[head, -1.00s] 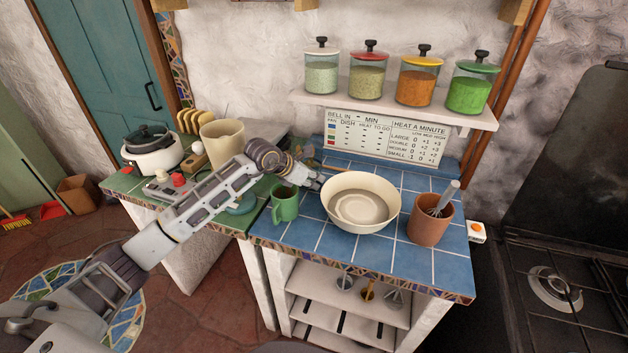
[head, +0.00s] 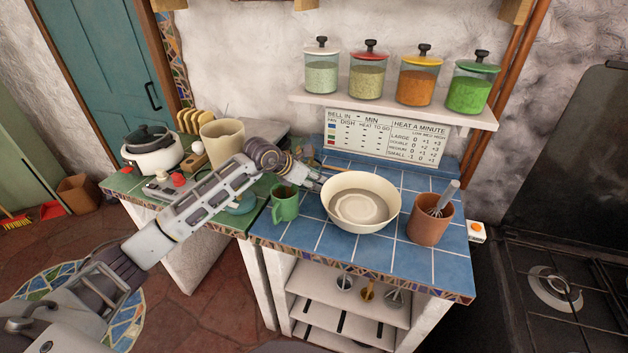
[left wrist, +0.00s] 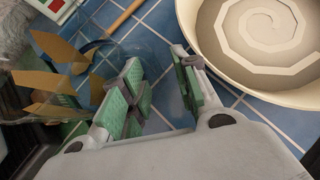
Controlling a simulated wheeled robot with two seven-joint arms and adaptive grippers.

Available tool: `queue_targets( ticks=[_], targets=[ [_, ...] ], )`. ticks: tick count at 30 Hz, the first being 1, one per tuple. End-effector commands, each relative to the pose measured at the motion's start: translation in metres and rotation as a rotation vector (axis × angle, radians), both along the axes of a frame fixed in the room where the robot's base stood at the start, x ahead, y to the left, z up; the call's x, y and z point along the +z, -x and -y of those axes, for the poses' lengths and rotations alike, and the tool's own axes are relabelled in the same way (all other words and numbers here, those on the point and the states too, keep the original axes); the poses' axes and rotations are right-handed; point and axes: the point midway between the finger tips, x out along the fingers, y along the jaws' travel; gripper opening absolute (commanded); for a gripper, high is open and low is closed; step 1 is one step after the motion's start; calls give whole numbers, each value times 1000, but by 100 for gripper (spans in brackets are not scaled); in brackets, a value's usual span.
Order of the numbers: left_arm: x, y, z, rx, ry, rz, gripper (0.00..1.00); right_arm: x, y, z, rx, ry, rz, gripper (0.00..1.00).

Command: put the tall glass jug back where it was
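My left gripper (left wrist: 162,88) reaches low over the blue tiles in the left wrist view, with its green-padded fingers apart. A faint clear glass shape, seemingly the tall glass jug (left wrist: 147,58), shows at and beyond the fingertips. Its outline is hard to make out, and I cannot tell whether the fingers grip it. In the head view my left gripper (head: 312,181) is just left of the cream bowl (head: 345,219) and behind the green mug (head: 285,203); the jug cannot be made out there. My right gripper is not in view.
The cream bowl also shows close to the right finger in the left wrist view (left wrist: 188,22). A terracotta pot with a whisk (head: 430,225) stands right of the bowl. A cream jug (head: 222,143) and a white cooker (head: 152,155) are on the green counter. Free blue tiles lie in front.

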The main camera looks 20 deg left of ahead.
Motion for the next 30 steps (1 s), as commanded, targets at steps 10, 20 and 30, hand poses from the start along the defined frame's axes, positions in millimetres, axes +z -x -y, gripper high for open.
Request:
queue_targets(
  ticks=[10, 20, 30],
  targets=[
    [24, 21, -16, 1, -2, 2, 30, -5, 13, -6, -2, -6, -14, 40],
    [51, 43, -32, 1, -2, 2, 30, -8, 4, -2, -1, -2, -5, 40],
    [74, 63, -46, 1, -1, 0, 30, -10, -10, 8, 1, 8, 11, 40]
  ],
)
